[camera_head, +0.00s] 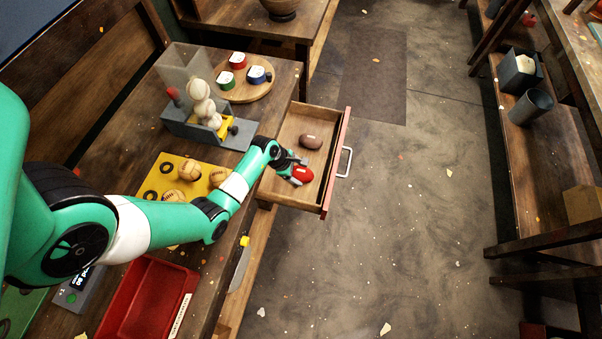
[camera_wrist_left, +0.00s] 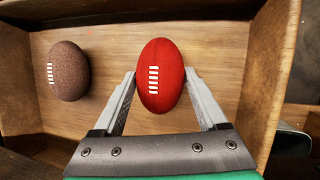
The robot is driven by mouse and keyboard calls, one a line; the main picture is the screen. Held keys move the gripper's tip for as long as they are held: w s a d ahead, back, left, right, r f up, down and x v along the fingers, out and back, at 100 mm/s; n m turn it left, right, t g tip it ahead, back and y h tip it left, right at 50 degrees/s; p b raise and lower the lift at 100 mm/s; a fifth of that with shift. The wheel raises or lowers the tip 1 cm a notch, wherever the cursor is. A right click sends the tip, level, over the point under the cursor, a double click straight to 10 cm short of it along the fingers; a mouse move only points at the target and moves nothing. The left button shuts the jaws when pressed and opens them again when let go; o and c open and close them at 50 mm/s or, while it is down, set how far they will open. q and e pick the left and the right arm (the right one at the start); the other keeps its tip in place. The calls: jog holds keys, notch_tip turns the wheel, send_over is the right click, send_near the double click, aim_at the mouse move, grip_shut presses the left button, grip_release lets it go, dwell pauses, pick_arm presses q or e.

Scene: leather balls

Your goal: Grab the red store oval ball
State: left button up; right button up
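The red oval ball (camera_head: 302,174) lies in the open drawer (camera_head: 284,133), toward its near end. In the left wrist view the red ball (camera_wrist_left: 160,75) has white laces and sits between the fingertips of my left gripper (camera_wrist_left: 158,82). The fingers stand apart on either side of it, with a narrow gap visible at each side. In the head view my left gripper (camera_head: 292,169) reaches into the drawer at the ball. A brown oval ball (camera_head: 311,142) lies beside it; it also shows in the left wrist view (camera_wrist_left: 68,71). My right gripper is not in view.
The drawer's wooden walls (camera_wrist_left: 270,70) surround both balls. On the workbench are a yellow board (camera_head: 203,163) with round balls, a grey press-like device (camera_head: 206,118), a round wooden tray (camera_head: 243,88) and a red bin (camera_head: 150,300). The floor right of the drawer is clear.

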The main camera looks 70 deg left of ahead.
pick_arm(q)
jog(key=c, duration=0.6)
jog(key=shift+r, duration=0.1)
jog(key=shift+c, duration=0.2)
